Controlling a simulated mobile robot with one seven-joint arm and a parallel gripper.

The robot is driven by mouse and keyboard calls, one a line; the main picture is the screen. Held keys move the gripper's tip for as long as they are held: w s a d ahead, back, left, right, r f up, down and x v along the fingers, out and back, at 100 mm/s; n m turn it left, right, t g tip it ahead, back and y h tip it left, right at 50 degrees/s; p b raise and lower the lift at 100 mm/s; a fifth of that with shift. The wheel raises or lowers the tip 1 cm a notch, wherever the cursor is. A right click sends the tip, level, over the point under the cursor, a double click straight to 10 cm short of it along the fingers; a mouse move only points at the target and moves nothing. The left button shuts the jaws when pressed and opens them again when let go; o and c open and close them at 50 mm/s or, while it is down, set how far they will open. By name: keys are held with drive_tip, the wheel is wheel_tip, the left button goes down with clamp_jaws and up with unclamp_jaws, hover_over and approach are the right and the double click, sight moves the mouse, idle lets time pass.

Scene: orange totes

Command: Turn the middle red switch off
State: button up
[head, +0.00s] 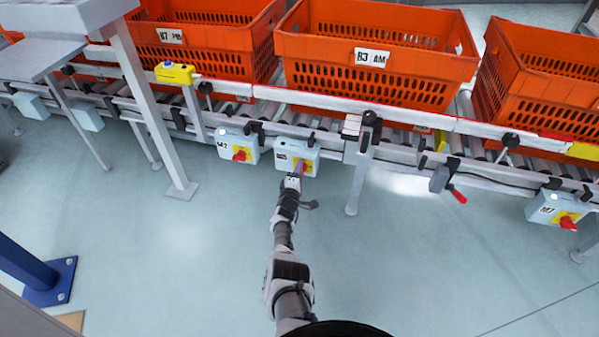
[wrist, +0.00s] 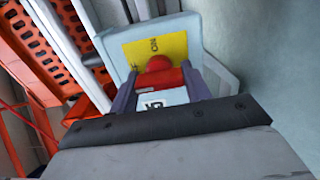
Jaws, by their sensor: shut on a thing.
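The middle switch box (head: 306,152) is pale blue-grey with a yellow plate, mounted on the conveyor's lower rail in the head view. My gripper (head: 297,172) is in front of it and hides most of its red switch. In the wrist view the red switch (wrist: 160,72) stands in front of the yellow plate (wrist: 150,50). My gripper's two fingers (wrist: 158,88) are on either side of the red switch, shut on it. The far part of the switch shows as a rounded red knob, and its exact turn angle is hard to tell.
Another switch box marked M2 (head: 236,146) hangs close on the left, and one marked M7 (head: 557,208) hangs far right. Orange totes (head: 375,75) stand on the roller conveyor above. A grey leg (head: 357,185) stands right of my gripper. The floor in front is open.

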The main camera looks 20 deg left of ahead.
drive_tip(key=o, duration=1)
drive_tip(key=shift+c, duration=0.2)
drive_tip(key=s+d+p, duration=0.1)
drive_tip(key=s+p, duration=0.8)
drive_tip(key=s, duration=0.4)
drive_tip(key=shift+s, duration=0.4)
